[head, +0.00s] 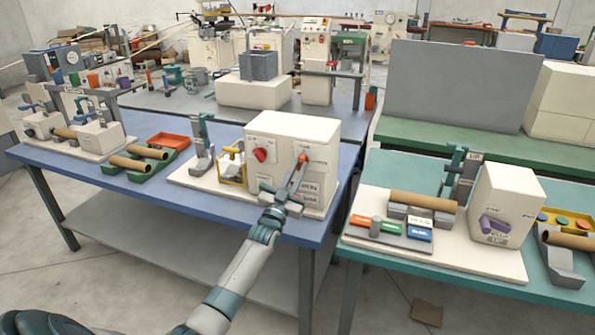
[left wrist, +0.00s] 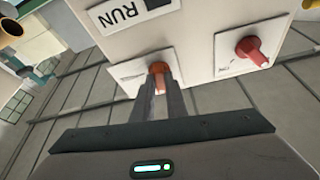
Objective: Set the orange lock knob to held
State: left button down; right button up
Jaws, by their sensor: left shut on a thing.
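The orange lock knob (left wrist: 158,70) sits on a white plate on the front of the cream machine box (head: 318,133). In the left wrist view it is between the fingertips of my left gripper (left wrist: 157,84), which is shut on it. The fingers hide part of the knob, and I cannot tell which setting it points to. In the head view my left gripper (head: 299,168) reaches up to the box's right front side, with a little orange showing there. My right gripper is not in view.
A red knob (head: 261,155) is on the same box; it also shows in the left wrist view (left wrist: 251,50). A yellow-framed part (head: 232,166) and an upright grey-teal lever stand (head: 203,146) are to its left. A teal table (head: 465,275) stands to the right, past a gap.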

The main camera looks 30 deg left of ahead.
pick_arm(q)
jog(key=n+y, duration=0.1)
jog(key=n, duration=0.2)
jog(key=shift+d+y, duration=0.1)
jog(key=shift+y, duration=0.3)
jog(key=c, duration=1.8)
grip_release()
jog(key=shift+o, duration=0.2)
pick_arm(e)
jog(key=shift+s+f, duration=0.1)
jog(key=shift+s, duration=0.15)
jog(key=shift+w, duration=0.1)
